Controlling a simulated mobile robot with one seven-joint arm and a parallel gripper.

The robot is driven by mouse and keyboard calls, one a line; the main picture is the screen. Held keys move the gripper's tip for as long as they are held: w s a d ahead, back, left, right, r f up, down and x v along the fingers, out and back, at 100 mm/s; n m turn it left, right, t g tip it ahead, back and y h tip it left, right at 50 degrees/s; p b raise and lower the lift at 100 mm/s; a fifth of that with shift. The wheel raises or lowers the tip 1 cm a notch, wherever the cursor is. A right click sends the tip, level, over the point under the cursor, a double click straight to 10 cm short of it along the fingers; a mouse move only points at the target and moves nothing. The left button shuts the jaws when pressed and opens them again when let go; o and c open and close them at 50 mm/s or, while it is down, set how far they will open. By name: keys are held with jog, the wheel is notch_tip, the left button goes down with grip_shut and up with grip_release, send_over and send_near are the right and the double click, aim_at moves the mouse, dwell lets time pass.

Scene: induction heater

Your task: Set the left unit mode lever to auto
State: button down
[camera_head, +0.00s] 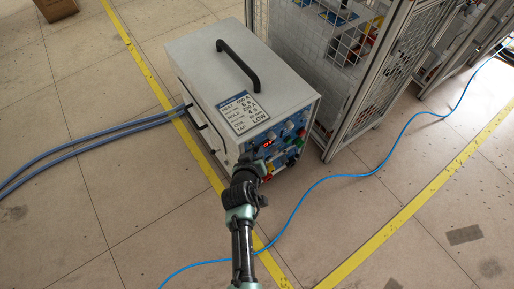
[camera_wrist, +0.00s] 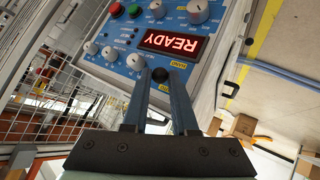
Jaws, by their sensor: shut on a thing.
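The heater unit (camera_head: 195,60) is a grey box with a black top handle and a blue front panel (camera_wrist: 122,42). The panel appears upside down in the wrist view, with a red READY display (camera_wrist: 174,43). The mode lever has a dark round knob (camera_wrist: 160,75) beside small yellow labels, partly hidden by my fingers. My gripper (camera_wrist: 161,78) has its two fingers on either side of this knob and is shut on it. In the head view my gripper (camera_head: 262,166) reaches the panel's lower left and hides part of it. I cannot tell the lever's setting.
Several grey knobs (camera_wrist: 198,10) and a red button (camera_wrist: 116,9) are close by on the panel. A wire mesh cage (camera_head: 345,75) stands right of the unit. Blue hoses (camera_head: 90,145) leave its left side. A blue cable (camera_head: 340,177) crosses the otherwise open floor.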

jog(key=shift+r+g+p, duration=0.15)
jog(key=shift+g+p, duration=0.15)
jog(key=shift+p, duration=0.05)
dwell(0.3)
jog(key=c, duration=0.7)
grip_release()
jog(key=shift+a, duration=0.1)
jog(key=p+v, duration=0.5)
jog(key=v, duration=0.8)
jog(key=shift+a, duration=0.15)
jog(key=shift+w, duration=0.15)
